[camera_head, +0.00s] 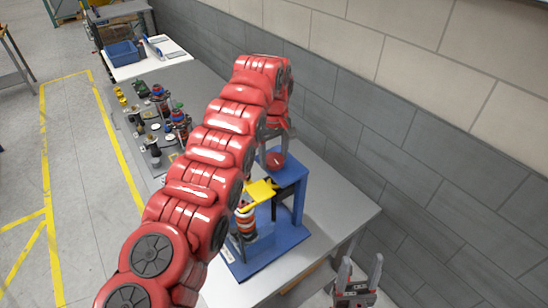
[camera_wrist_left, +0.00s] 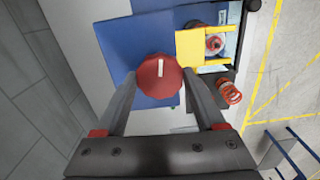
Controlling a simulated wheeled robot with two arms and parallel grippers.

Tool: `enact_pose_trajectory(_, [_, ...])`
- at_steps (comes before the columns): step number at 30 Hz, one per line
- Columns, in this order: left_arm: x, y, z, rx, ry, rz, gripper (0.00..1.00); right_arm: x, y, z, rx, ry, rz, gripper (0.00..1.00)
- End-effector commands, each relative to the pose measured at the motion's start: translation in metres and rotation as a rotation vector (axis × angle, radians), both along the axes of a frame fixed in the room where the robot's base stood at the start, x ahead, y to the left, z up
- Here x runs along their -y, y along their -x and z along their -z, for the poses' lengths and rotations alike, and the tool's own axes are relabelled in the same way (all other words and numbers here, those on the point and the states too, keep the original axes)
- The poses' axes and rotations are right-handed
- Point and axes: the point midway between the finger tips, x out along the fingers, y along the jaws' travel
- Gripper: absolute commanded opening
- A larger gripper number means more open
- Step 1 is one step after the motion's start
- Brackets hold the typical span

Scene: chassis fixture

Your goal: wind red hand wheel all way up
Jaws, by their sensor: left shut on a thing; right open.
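The red hand wheel (camera_head: 276,160) sits on top of the blue fixture (camera_head: 299,206), beyond my left arm. In the left wrist view the wheel (camera_wrist_left: 157,84) is a faceted red disc with a pale mark on its face. My left gripper (camera_head: 273,150) points down at it. In the left wrist view, the gripper's fingers (camera_wrist_left: 160,80) are shut on the wheel, one on each side. My right gripper (camera_head: 356,279) is open and empty, low in the head view, away from the fixture.
A yellow plate (camera_head: 262,190) sits above an orange-ringed coil part (camera_head: 245,223) on the fixture. Several small parts (camera_head: 155,125) stand on the bench to the left. A blue bin (camera_head: 122,53) stands farther back. A grey block wall (camera_head: 420,170) runs along the right.

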Motion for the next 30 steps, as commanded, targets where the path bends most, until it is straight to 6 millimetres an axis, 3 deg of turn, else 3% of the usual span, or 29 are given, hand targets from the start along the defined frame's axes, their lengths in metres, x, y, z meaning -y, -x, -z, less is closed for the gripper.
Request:
enact_pose_trajectory(1, [0.000,0.000,0.000,0.000,0.000,0.000,0.28,0.000,0.000,0.000,0.000,0.000,0.000,0.58])
enact_pose_trajectory(4, [0.000,0.000,0.000,0.000,0.000,-0.001,0.10,0.000,0.000,0.000,0.000,0.000,0.000,0.58])
enact_pose_trajectory(8, [0.000,0.000,0.001,0.001,0.001,-0.032,0.09,0.000,0.000,0.003,0.000,0.000,0.000,0.58])
enact_pose_trajectory(15, [0.001,0.001,0.002,-0.002,0.000,-0.340,0.09,0.000,0.000,0.012,0.000,0.000,0.000,0.58])
enact_pose_trajectory(30, [0.001,0.000,-0.003,-0.001,0.000,-1.032,0.09,0.000,0.000,-0.013,0.000,0.000,0.000,0.58])
